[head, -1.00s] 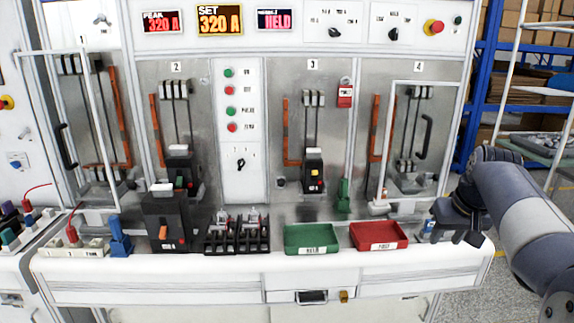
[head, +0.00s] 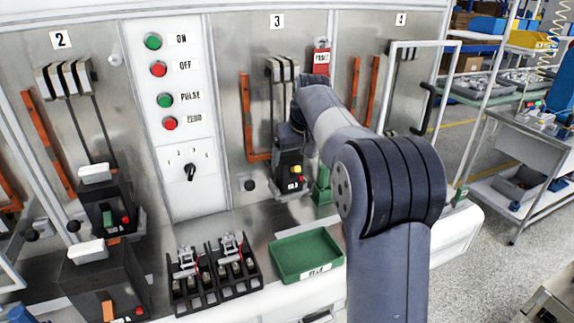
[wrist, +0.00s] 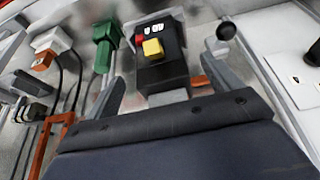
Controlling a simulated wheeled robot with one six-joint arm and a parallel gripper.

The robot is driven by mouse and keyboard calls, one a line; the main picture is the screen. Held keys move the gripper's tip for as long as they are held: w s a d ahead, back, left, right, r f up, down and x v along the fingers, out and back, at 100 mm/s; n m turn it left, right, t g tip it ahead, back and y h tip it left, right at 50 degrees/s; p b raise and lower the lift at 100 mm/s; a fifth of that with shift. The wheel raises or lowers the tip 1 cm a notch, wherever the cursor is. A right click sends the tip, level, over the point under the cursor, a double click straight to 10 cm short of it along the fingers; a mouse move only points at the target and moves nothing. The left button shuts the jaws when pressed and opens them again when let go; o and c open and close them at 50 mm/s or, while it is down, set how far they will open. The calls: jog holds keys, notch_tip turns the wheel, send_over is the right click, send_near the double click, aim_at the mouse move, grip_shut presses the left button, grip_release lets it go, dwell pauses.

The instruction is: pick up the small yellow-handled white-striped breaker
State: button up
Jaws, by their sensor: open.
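The small dark breaker (head: 289,172) with a yellow handle stands upright in bay 3 against the grey panel, in the head view. In the wrist view the breaker (wrist: 172,66) shows its yellow handle (wrist: 152,48), a red button and white marks. My gripper (wrist: 160,80) is open and empty, with one finger on each side of the breaker in that view. The fingers look apart from it; the exact gap cannot be told. In the head view my arm hides the fingers and part of the breaker's upper right.
A green handle (wrist: 104,45) stands close beside the breaker. A red tag (head: 321,58) hangs above, and orange bars (head: 247,115) flank the bay. A green tray (head: 306,257) and black fuse blocks (head: 212,274) sit on the bench in front. Larger breakers stand at left.

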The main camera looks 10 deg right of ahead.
jog(key=w, duration=0.1)
jog(key=w+p, duration=0.1)
jog(key=w, duration=0.1)
jog(key=w+p, duration=0.1)
jog(key=shift+w+a+r, duration=0.1)
jog(key=shift+w+a, duration=0.15)
jog(key=shift+a, duration=0.15)
jog(key=shift+w+a+f, duration=0.1)
jog(key=shift+w+f, duration=0.25)
jog(key=shift+f, duration=0.3)
jog(key=shift+r, duration=0.1)
grip_shut()
